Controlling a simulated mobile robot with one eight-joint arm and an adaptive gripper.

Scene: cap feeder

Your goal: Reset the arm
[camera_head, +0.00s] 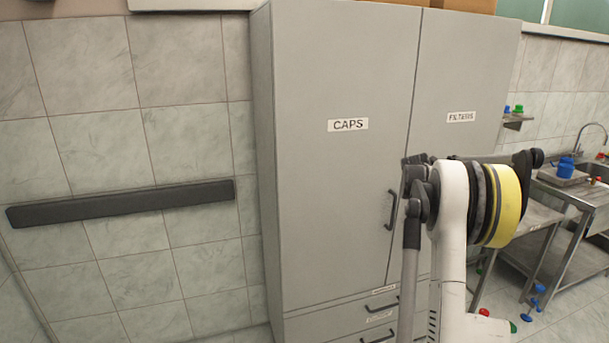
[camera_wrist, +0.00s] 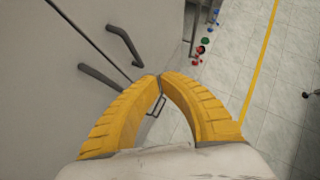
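My gripper (camera_wrist: 160,76) shows in the wrist view as two curved yellow fingers whose tips meet. Nothing is visible between them except the background and a drawer handle (camera_wrist: 157,106) beyond. In the head view my white arm, with a yellow band, rises in front of the right side of a tall grey cabinet (camera_head: 310,200). The gripper's fingers cannot be made out there. The cabinet's doors are labelled CAPS and FILTERS, and both appear closed.
Cabinet door handles (camera_wrist: 124,44) lie ahead of the fingers in the wrist view. A metal table (camera_head: 540,222) and a sink stand at the right. Several coloured caps lie on the floor there. A dark wall rail (camera_head: 120,203) is at the left.

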